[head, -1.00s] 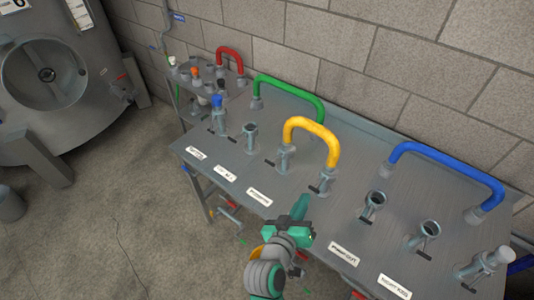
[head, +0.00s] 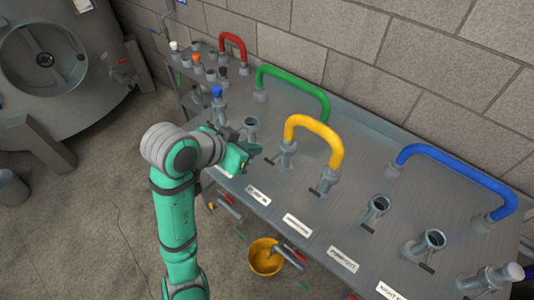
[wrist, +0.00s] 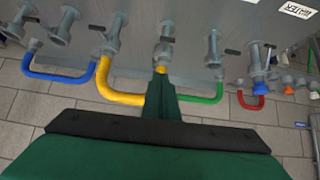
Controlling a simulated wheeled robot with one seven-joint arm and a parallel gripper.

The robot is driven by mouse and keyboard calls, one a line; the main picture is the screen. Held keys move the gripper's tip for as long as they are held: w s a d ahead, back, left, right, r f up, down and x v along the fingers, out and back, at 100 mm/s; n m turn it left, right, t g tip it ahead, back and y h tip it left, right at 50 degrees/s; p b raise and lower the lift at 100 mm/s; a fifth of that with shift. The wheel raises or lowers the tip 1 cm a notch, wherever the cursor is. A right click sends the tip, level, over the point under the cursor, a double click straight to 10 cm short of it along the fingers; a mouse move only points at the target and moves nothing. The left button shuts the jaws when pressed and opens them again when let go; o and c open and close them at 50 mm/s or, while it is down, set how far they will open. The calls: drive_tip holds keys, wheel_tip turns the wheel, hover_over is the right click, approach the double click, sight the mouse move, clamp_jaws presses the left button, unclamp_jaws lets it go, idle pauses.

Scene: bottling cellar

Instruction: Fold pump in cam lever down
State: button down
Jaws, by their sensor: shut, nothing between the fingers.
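My gripper (head: 256,152) is shut and empty, its tip close to the left-hand coupling of the yellow hose (head: 316,127). In the wrist view the closed green fingers (wrist: 163,98) point at that coupling (wrist: 166,55), overlapping the yellow hose end. The yellow hose's other coupling (head: 325,182) also has a dark lever (head: 315,192).
A green hose (head: 296,84) arches behind, and a blue hose (head: 460,176) stands at the right. Open ports (head: 377,207) stand on the grey panel (head: 345,215). A blue-capped port (head: 217,93) is near my arm. A yellow bucket (head: 265,257) is on the floor.

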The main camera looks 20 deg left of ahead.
hover_over(273, 159)
drive_tip(key=s+a, duration=0.1)
drive_tip(key=s, duration=0.2)
drive_tip(key=shift+f, duration=3.45)
drive_tip(key=shift+a+f, duration=0.2)
drive_tip(key=shift+f, duration=1.85)
drive_tip(key=shift+d+f, duration=0.1)
drive_tip(key=shift+f, duration=0.05)
